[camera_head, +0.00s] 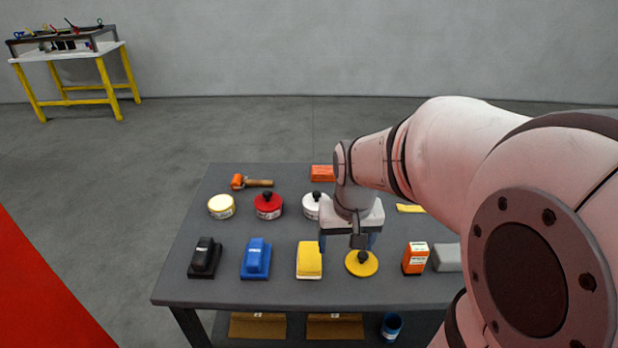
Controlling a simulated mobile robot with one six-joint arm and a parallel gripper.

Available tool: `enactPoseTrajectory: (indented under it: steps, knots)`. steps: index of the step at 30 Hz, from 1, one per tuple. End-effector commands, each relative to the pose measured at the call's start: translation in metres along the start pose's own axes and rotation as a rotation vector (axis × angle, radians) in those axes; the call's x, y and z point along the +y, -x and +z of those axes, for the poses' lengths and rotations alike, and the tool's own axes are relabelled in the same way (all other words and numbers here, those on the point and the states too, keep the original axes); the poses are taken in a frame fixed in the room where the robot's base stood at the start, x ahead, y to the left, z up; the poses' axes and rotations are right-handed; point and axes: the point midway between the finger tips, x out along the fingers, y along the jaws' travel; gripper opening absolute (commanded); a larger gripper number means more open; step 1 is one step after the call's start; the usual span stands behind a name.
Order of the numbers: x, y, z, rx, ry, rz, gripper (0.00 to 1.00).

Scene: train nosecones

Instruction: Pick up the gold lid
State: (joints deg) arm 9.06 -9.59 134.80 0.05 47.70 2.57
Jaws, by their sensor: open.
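No lid is plainly labelled gold. A flat round yellow disc (361,268) with a dark knob lies in the front row. My gripper (347,242) points down over the table with its two fingers apart and nothing seen between them. In the picture it is just above and left of the yellow disc, and well right of the pale-lidded tin. Its exact height is hard to tell. My gripper partly covers the table behind it.
My arm hides the right side.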

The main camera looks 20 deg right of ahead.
Motion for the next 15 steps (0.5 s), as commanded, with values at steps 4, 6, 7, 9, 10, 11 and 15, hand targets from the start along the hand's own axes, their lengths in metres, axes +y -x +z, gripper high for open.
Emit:
enactPoseTrajectory:
  steps: [4,6,7,9,10,11,15]
  knots:
    - [0.027,-0.024,-0.035,-0.065,-0.112,0.012,0.87]
    - [0.038,-0.036,-0.046,-0.086,-0.153,0.015,0.93]
    - [0.042,-0.040,-0.050,-0.093,-0.167,0.016,0.95]
    - [0.050,-0.050,-0.057,-0.107,-0.196,0.018,0.99]
    - [0.053,-0.053,-0.059,-0.112,-0.205,0.019,0.99]
    - [0.055,-0.055,-0.061,-0.116,-0.212,0.019,0.99]
    - [0.061,-0.068,-0.064,-0.125,-0.230,0.021,0.99]
